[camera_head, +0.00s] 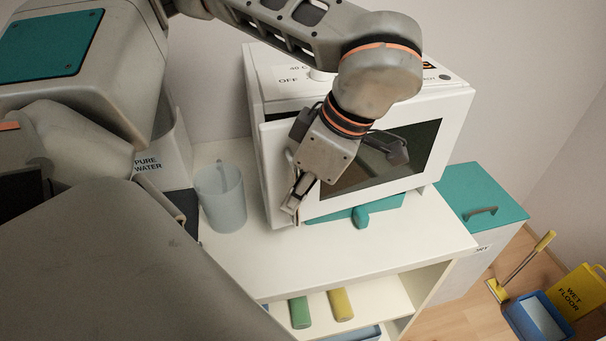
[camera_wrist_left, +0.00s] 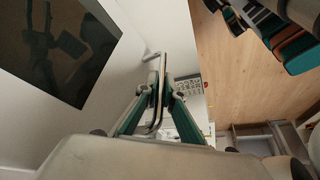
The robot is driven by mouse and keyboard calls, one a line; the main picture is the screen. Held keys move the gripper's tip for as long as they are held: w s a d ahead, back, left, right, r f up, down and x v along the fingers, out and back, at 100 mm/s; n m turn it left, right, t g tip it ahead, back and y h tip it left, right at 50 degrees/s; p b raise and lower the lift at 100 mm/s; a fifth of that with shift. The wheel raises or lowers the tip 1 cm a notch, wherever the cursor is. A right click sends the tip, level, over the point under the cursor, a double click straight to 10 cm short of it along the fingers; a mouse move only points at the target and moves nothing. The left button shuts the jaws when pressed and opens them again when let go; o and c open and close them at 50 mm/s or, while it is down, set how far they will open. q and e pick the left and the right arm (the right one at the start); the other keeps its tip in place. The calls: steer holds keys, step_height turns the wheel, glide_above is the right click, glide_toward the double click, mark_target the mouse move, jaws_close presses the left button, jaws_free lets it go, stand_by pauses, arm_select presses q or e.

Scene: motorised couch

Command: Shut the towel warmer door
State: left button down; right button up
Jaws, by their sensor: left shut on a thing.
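The towel warmer (camera_head: 257,150) is a white box on a white counter. My left gripper (camera_head: 293,204) points down at the door's left side. In the left wrist view my left gripper (camera_wrist_left: 159,92) is shut on the door's slim handle (camera_wrist_left: 152,55), with the dark window (camera_wrist_left: 70,45) to the left. My arm hides part of the door and the box top. My right gripper is not in view.
A translucent cup (camera_head: 221,200) and a PURE WATER container (camera_head: 160,165) stand left of the warmer. A teal piece (camera_head: 362,214) lies under its front. Green (camera_head: 300,312) and yellow (camera_head: 341,304) rolls are on the shelf below. A teal-lidded bin (camera_head: 480,195) stands right. The front counter is clear.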

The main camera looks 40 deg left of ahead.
mark_target(286, 182)
arm_select(q)
steer(key=a, duration=0.1)
steer(key=w+a, duration=0.1)
steer(key=w+a+p, duration=0.1)
steer(key=shift+a, duration=0.3)
steer(key=shift+w+a, duration=0.25)
steer(key=shift+a, duration=0.1)
steer(key=c, duration=2.2)
jaws_free()
steer(key=shift+o, duration=0.2)
steer(key=shift+w, duration=0.1)
steer(key=v, duration=1.2)
steer(key=shift+s, duration=0.2)
